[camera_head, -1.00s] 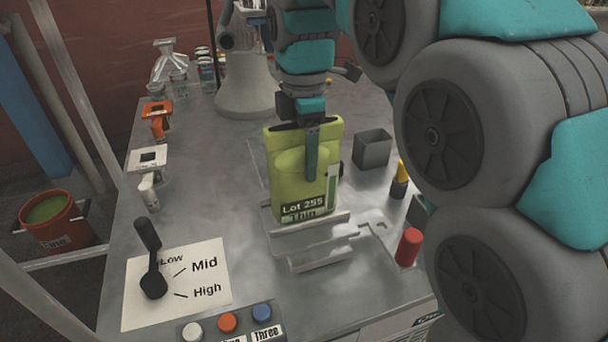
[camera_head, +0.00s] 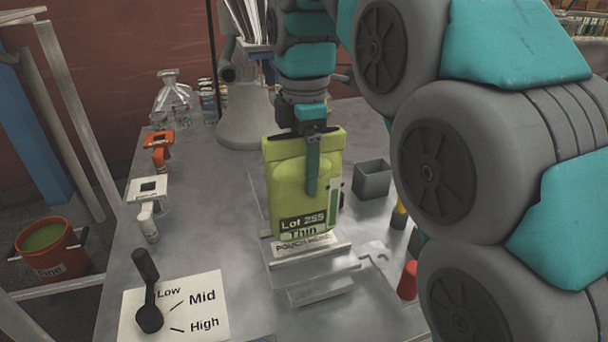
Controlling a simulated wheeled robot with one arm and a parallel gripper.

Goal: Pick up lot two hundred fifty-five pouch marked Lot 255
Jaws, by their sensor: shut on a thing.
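The green pouch (camera_head: 285,190) is marked "Lot 255" and "Thin" on its front. It is upright, just above and behind a metal stand (camera_head: 300,249) with a "POUCH HERE" label. My gripper (camera_head: 313,190) is shut on the pouch from above, with one finger lying down its front face. The other finger is hidden behind the pouch. Whether the pouch's bottom edge still touches the stand I cannot tell for sure.
A grey open box (camera_head: 372,181) stands right of the pouch. A red cylinder (camera_head: 407,280) is at the front right. A black lever (camera_head: 147,290) on a Low/Mid/High plate is at the front left. White (camera_head: 147,190) and orange (camera_head: 158,140) devices line the left edge.

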